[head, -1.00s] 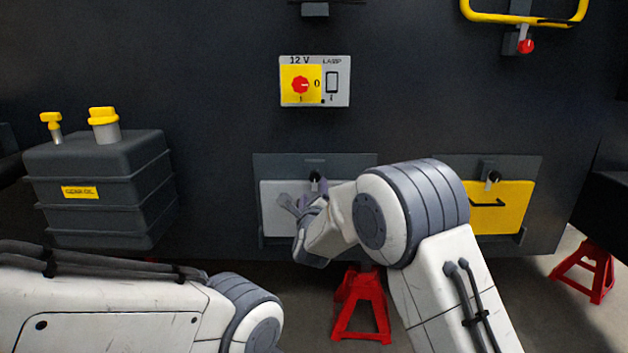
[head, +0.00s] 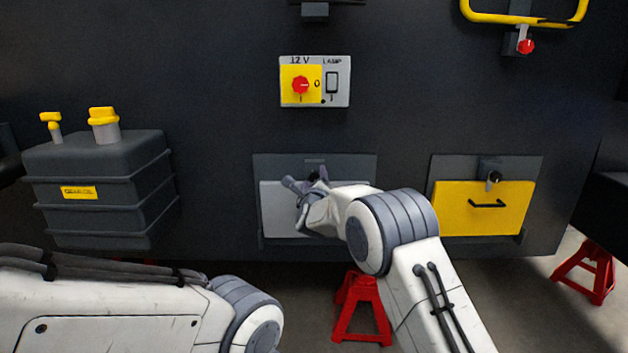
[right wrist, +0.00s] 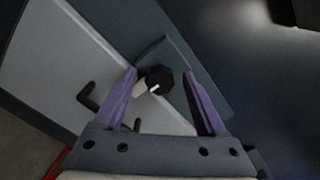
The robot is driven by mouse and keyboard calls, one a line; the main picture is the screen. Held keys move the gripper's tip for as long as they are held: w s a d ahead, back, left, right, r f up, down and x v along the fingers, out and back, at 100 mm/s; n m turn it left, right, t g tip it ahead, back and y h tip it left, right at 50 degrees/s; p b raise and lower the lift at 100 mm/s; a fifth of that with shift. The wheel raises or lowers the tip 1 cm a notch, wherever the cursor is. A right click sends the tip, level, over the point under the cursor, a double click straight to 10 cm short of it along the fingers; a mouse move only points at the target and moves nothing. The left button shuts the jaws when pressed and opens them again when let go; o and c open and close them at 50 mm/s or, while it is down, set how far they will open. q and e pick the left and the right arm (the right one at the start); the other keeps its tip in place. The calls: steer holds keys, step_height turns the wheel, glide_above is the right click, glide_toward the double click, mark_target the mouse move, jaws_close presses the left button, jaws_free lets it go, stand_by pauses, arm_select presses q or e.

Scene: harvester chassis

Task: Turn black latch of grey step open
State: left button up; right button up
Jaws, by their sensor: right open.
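The grey step (head: 279,205) is folded up against the dark chassis, left of the yellow one in the head view. It also shows in the right wrist view (right wrist: 75,50). Its black latch (right wrist: 159,80) has a pale pointer mark and sits on a dark plate at the step's top edge. My right gripper (right wrist: 168,80) is open, with one purple finger on each side of the latch. I cannot tell whether the fingers touch it. In the head view my right gripper (head: 303,185) largely covers the latch. My left gripper is out of view; only its arm shows.
A yellow step (head: 465,215) with its own black latch (head: 493,177) is to the right. A 12 V panel (head: 315,81) with a red knob is above. A gear-oil tank (head: 100,190) stands left. A red stand (head: 362,308) is below.

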jaws_close()
steer(key=shift+n, duration=0.3)
steer(key=n, duration=0.3)
steer(key=shift+n, duration=0.4)
steer(key=n+p, duration=0.1)
steer(key=n, duration=0.2)
steer(key=shift+n, duration=0.3)
steer(key=n+p, duration=0.2)
steer(key=n, duration=0.3)
steer(key=shift+f, duration=0.1)
steer(key=shift+f+n+p, duration=0.15)
steer(key=shift+n+p, duration=0.7)
steer(key=shift+n, duration=1.65)
